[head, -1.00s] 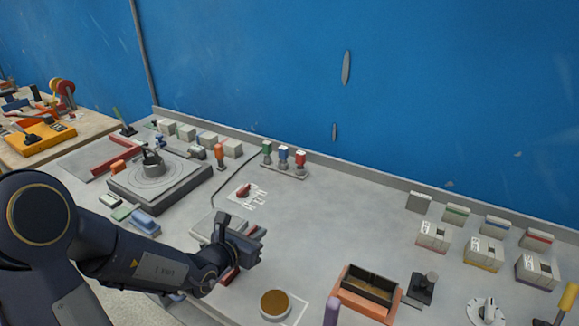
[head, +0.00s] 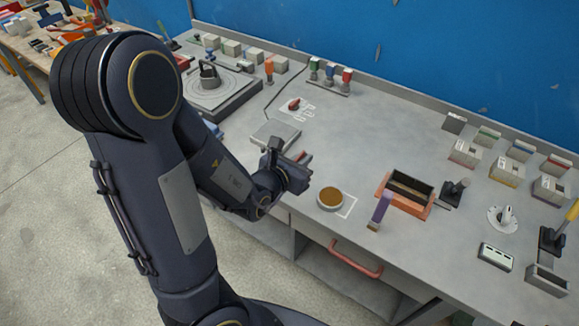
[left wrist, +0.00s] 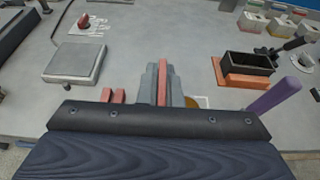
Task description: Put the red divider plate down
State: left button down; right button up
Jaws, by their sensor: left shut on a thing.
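My left gripper (head: 297,176) is near the front part of the workbench, between a grey square plate and a round dish. In the left wrist view, its grey fingers (left wrist: 163,85) are shut on the red divider plate (left wrist: 163,76). The plate shows there as a thin upright strip between the fingers. In the head view, a little red (head: 301,156) shows at the gripper; the hand hides most of the plate. I cannot tell whether its lower edge touches the bench. My right gripper is not in view.
The grey square plate (head: 275,133) lies behind the gripper. The round amber dish (head: 331,199), a purple-handled tool (head: 381,208) and an orange box mould (head: 404,193) stand to the right. A red drawer handle (head: 355,262) juts from the bench front. The bench middle is clear.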

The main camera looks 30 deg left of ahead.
pick_arm(q)
jog(key=w+a+f+b, duration=0.7)
jog(key=w, duration=0.1)
jog(key=shift+a+f+b, duration=0.3)
jog(key=shift+a+f, duration=0.1)
jog(key=shift+w+a+f, duration=0.3)
jog(key=shift+w+f, duration=0.05)
jog(key=shift+f, duration=0.15)
notch_tip(320, 180, down, 4)
jog(key=shift+w+a+r, duration=0.1)
jog(key=shift+w+r, duration=0.05)
jog(key=shift+r, duration=0.1)
jog(key=c, duration=2.1)
grip_release()
jog(key=shift+f, duration=0.1)
jog(key=o, duration=0.5)
